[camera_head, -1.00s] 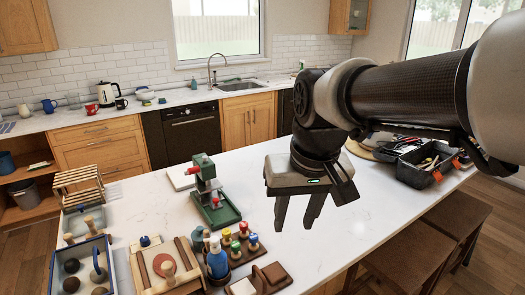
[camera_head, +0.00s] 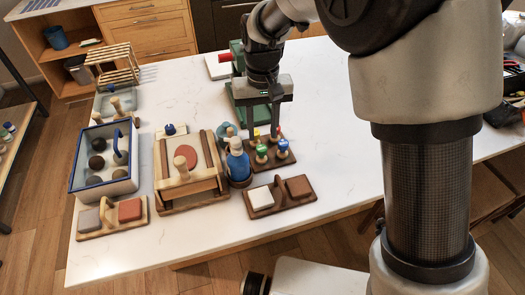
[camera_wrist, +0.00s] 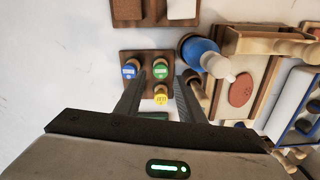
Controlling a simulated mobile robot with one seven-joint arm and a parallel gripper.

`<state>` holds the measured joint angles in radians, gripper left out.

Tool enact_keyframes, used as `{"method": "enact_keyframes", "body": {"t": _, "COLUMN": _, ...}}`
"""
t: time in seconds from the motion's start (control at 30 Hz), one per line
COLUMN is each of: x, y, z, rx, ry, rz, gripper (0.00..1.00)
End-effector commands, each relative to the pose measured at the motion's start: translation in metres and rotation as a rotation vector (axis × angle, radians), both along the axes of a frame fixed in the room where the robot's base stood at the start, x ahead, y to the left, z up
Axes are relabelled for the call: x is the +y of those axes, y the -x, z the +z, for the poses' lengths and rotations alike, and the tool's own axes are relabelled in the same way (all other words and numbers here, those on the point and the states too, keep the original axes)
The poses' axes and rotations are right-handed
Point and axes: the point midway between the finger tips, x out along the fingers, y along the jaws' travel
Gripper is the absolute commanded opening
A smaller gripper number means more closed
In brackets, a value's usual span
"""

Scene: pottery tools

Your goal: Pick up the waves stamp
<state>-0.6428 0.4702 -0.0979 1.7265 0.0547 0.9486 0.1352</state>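A dark wooden rack (camera_head: 287,160) holds several stamps with coloured tops; it also shows in the wrist view (camera_wrist: 145,56). The blue-topped stamp (camera_head: 283,146) is front right and the green-topped stamp (camera_head: 261,151) front left in the head view. Behind them are the yellow-topped (camera_head: 257,133) and red-topped stamps. The tops' markings are too small to tell which is waves. In the wrist view are the blue (camera_wrist: 129,72), green (camera_wrist: 160,72) and yellow tops (camera_wrist: 161,98); the red one is not visible. My gripper (camera_head: 265,130) is open and empty, pointing down over the rack's back half.
A blue bottle (camera_head: 238,164) stands close left of the rack. A stamp-pad tray (camera_head: 282,193) lies in front. A green press (camera_head: 240,92) stands behind my gripper. A wooden frame with a clay disc (camera_head: 186,160) lies further left. The tabletop to the right is clear.

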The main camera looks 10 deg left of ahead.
Motion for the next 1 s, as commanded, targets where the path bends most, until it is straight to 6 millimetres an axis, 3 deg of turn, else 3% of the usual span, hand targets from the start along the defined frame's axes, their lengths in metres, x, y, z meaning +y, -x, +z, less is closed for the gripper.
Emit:
{"method": "enact_keyframes", "body": {"t": 0.13, "x": -0.001, "y": 0.0, "z": -0.029, "rx": 0.003, "ry": 0.002, "rz": 0.0, "gripper": 0.35}}
{"method": "enact_keyframes", "body": {"t": 0.43, "x": 0.0, "y": 0.0, "z": -0.052, "rx": 0.001, "ry": 0.0, "rz": 0.0, "gripper": 0.35}}
{"method": "enact_keyframes", "body": {"t": 0.7, "x": 0.003, "y": 0.0, "z": -0.09, "rx": 0.002, "ry": 0.001, "rz": 0.0, "gripper": 0.35}}
{"method": "enact_keyframes", "body": {"t": 1.0, "x": 0.003, "y": 0.0, "z": -0.096, "rx": -0.001, "ry": 0.0, "rz": 0.0, "gripper": 0.35}}
